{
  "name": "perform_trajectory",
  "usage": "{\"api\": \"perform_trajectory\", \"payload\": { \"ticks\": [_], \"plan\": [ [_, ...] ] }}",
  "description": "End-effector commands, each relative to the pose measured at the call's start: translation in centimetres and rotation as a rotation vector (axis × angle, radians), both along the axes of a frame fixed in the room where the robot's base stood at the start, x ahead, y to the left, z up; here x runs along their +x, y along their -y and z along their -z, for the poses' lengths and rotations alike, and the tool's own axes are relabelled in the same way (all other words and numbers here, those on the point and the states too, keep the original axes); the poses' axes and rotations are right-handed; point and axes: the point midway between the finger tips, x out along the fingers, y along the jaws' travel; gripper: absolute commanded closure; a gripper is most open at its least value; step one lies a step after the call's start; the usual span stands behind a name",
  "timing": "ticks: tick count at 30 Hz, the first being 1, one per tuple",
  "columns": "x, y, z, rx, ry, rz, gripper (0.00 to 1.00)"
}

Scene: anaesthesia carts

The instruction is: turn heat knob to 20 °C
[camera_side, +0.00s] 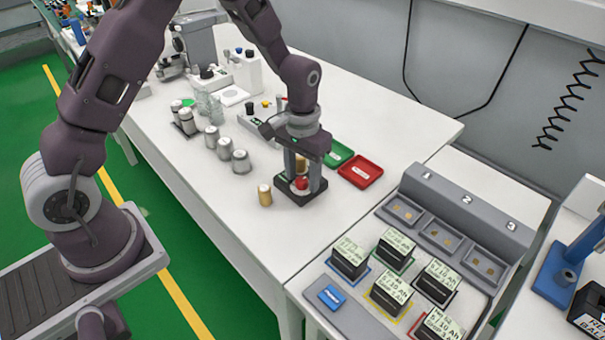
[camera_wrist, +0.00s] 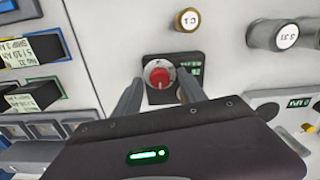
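The heat knob (camera_wrist: 159,75) is a red round knob with a pale pointer mark, set in a black base (camera_wrist: 150,96). Green display text (camera_wrist: 193,70) beside it is too small to read. In the side view the red knob (camera_side: 301,183) shows low between my fingers. My gripper (camera_wrist: 160,92) is open, with one finger on each side of the knob and visible gaps in the wrist view. In the side view my gripper (camera_side: 303,184) points down over the base, fingertips close to it.
A brass cylinder (camera_side: 264,194) stands left of the base. Several grey canisters (camera_side: 225,147) stand behind it. A red tray (camera_side: 360,170) and a green tray (camera_side: 338,154) lie to the right. A rack of labelled battery blocks (camera_side: 392,291) is at front right.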

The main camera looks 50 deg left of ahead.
Motion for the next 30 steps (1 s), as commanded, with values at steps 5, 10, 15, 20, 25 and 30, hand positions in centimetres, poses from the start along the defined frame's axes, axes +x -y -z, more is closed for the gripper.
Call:
{"api": "perform_trajectory", "payload": {
  "ticks": [5, 10, 15, 20, 25, 30],
  "plan": [
    [0.1, 0.0, -1.0, 0.001, 0.004, 0.000, 0.51],
    [0.1, 0.0, -4.6, 0.000, 0.005, 0.000, 0.51],
    [0.1, 0.0, -6.8, 0.000, 0.002, 0.000, 0.51],
    [0.0, 0.0, -7.1, 0.000, 0.000, 0.000, 0.51],
    [-0.1, 0.0, -7.5, 0.000, 0.004, 0.001, 0.51],
    [-3.7, 0.2, -15.0, -0.008, 0.116, 0.026, 0.51]
  ]
}}
